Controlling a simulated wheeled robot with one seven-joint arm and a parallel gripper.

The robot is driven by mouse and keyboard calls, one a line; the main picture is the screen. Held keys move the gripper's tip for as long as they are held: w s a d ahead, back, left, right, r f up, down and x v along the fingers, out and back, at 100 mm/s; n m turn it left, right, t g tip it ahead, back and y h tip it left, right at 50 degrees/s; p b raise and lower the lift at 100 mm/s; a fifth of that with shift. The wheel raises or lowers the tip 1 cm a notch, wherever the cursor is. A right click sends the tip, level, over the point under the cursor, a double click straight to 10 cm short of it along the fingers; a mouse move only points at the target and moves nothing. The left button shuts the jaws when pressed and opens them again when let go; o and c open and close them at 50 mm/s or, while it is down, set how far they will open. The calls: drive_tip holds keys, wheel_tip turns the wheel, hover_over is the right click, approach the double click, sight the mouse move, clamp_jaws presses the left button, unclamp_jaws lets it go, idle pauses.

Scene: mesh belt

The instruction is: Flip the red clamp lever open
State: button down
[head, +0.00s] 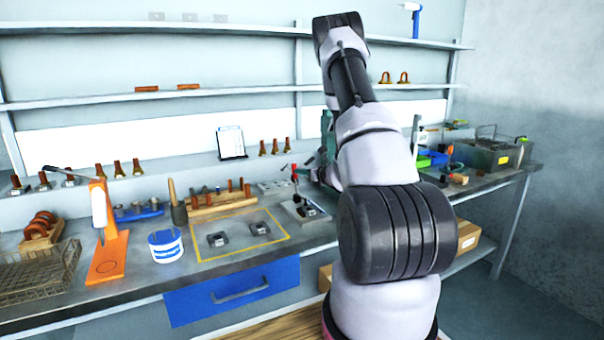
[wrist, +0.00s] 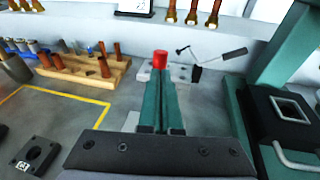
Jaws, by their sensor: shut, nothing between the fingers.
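The red clamp lever shows in the head view as a small red upright piece (head: 295,173) on a clamp with a pale base plate (head: 298,212) on the bench. In the wrist view a red tip (wrist: 160,59) stands just beyond my gripper's fingertips; I cannot tell whether they touch it. My gripper (wrist: 160,84) has two teal fingers lying side by side, shut and empty, pointing at the red tip. In the head view my gripper is largely hidden behind my arm. The lower part of the lever is hidden behind the fingers in the wrist view.
A teal press-like frame (wrist: 270,85) stands close to the right of my fingers. A wooden peg rack (wrist: 85,70) and a yellow-outlined area (head: 240,238) with dark blocks lie to the left. A blue-labelled tub (head: 166,247) stands farther left. Shelves run behind.

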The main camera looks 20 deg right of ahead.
sight(296, 167)
drive_tip(key=w+g, duration=0.4)
drive_tip(key=g, duration=0.1)
drive_tip(key=shift+w+a+r+m+h, duration=0.1)
drive_tip(key=shift+w+m+h, duration=0.2)
drive_tip(key=shift+w+h, duration=0.1)
drive_tip(key=shift+w+f, duration=0.15)
drive_tip(key=shift+f, duration=0.05)
drive_tip(key=shift+w+f, duration=0.35)
drive_tip(key=shift+w, duration=0.3)
drive_tip(key=shift+w+f, duration=0.3)
drive_tip(key=shift+w, duration=0.3)
drive_tip(key=shift+w+a, duration=0.1)
drive_tip(key=shift+a, duration=0.05)
drive_tip(key=shift+d+r, duration=0.2)
drive_tip(key=shift+r, duration=0.2)
drive_tip(key=s+d+r, duration=0.3)
drive_tip(key=s+r, duration=0.4)
drive_tip(key=r, duration=0.4)
drive_tip(key=shift+s, duration=0.15)
